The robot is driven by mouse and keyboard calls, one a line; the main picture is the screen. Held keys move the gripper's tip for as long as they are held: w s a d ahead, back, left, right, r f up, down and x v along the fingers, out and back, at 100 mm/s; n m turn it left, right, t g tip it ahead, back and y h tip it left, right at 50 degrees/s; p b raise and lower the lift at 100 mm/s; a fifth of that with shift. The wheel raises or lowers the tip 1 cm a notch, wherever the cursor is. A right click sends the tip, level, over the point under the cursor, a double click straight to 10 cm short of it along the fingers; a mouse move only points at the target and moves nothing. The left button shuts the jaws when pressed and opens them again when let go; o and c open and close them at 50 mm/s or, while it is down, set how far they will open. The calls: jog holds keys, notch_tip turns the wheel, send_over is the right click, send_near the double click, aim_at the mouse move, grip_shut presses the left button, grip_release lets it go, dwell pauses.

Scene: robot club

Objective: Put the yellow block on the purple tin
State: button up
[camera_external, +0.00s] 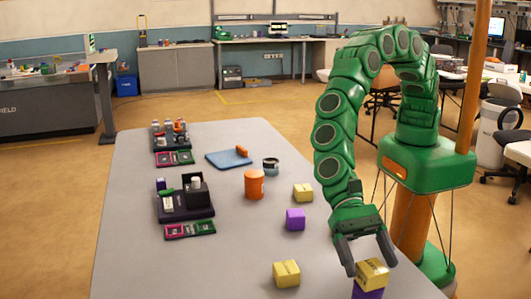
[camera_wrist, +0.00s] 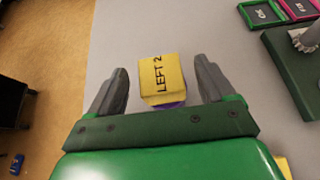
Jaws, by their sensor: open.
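A yellow block (camera_external: 371,274) sits on top of a purple object (camera_external: 367,293) near the table's front right edge. In the wrist view the yellow block (camera_wrist: 160,76) shows the label "LEFT 2", and only a thin purple rim (camera_wrist: 168,105) shows beneath it. My gripper (camera_external: 369,262) is open, with one finger on each side of the yellow block. In the wrist view there is a clear gap between the block and each finger of my gripper (camera_wrist: 161,68). Most of the purple object is hidden by the block and the picture edge.
Two more yellow blocks, one at the front (camera_external: 286,274) and one further back (camera_external: 303,193), stand on the grey table (camera_external: 255,215). A purple block (camera_external: 295,219), an orange canister (camera_external: 254,184), a dark tin (camera_external: 270,166), a blue board (camera_external: 228,159) and dark trays (camera_external: 186,205) stand further left.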

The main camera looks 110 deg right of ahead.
jog(key=v, duration=1.2)
jog(key=s+d+r+n+g+h, duration=0.3)
jog(key=s+d+r+n, duration=0.9)
jog(key=s+d, duration=0.55)
jog(key=s+d+n+h, duration=0.3)
jog(key=s+d, duration=0.8)
jog(key=d, duration=0.4)
jog(key=s+d+r+n+h, duration=0.1)
jog(key=s+d+n+h, duration=0.2)
jog(key=s+d, duration=0.9)
jog(key=d+h, duration=0.3)
jog(key=d, duration=0.1)
jog(key=shift+s+d+t, duration=0.25)
jog(key=shift+d+t, duration=0.05)
